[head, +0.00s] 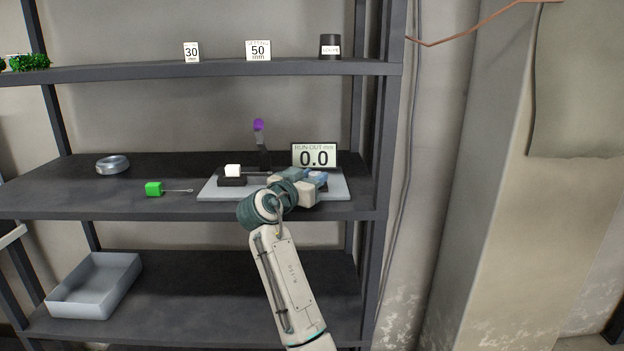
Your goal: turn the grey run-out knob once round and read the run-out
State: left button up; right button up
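A light grey plate (208,190) lies on the middle shelf and bears the run-out fixture. A dark block with a white cube (233,170) stands at the plate's left, and a thin rod runs right from it. The run-out display (314,156) behind the plate reads 0.0 mm. My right gripper (316,180) is over the plate's right part, in front of the display's lower edge. Its wrist and fingers cover that area, so the grey knob cannot be made out. I cannot tell whether the fingers are open or shut. My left gripper is out of view.
A dark post with a purple tip (258,126) rises behind the plate. A grey tray (95,286) sits on the lower shelf. The upper shelf (205,69) overhangs.

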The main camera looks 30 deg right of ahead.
jog(key=o, duration=0.4)
jog(key=shift+c, duration=0.2)
jog(key=shift+a, duration=0.1)
jog(key=shift+s+a+f, duration=0.15)
jog(key=shift+a, duration=0.15)
jog(key=b+v, duration=0.3)
jog(key=v, duration=0.5)
jog(key=shift+s+a, duration=0.1)
jog(key=shift+a, duration=0.2)
jog(key=shift+s+a+b, duration=0.35)
jog(key=shift+a+b, duration=0.05)
jog(key=shift+a, duration=0.2)
jog(key=shift+c, duration=0.2)
